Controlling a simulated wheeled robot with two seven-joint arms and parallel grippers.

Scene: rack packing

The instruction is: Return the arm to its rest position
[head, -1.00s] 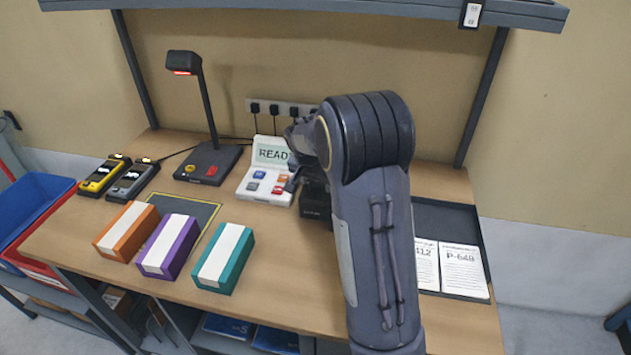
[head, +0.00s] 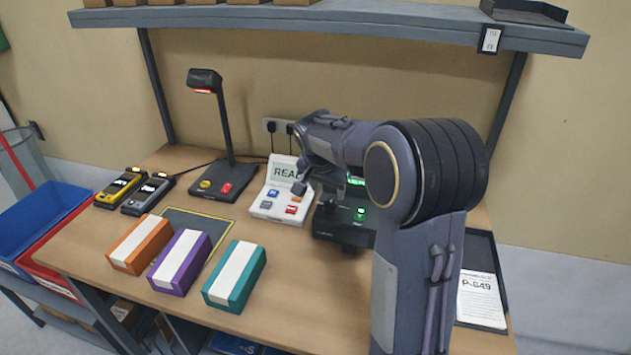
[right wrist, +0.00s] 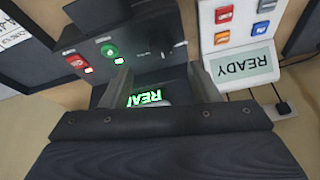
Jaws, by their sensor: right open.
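My right arm fills the right of the head view, reaching over the bench and bending back to the left. Its gripper (head: 302,186) shows small near the white button panel. In the right wrist view the two fingers of the right gripper (right wrist: 160,84) stand apart with nothing held between them. Beyond them is a black device (right wrist: 140,58) with a lit green button, a red button and a green lit display. The same black device (head: 338,226) is partly hidden by my arm in the head view. My left gripper is not in view.
The white panel (head: 268,207) with coloured buttons reads "READY" in the wrist view. Orange (head: 128,257), purple (head: 168,276) and teal (head: 222,293) boxes lie at the bench front. A scanner stand (head: 222,172), two handhelds, a paper tray (head: 495,250) and an overhead shelf (head: 370,30) surround the arm.

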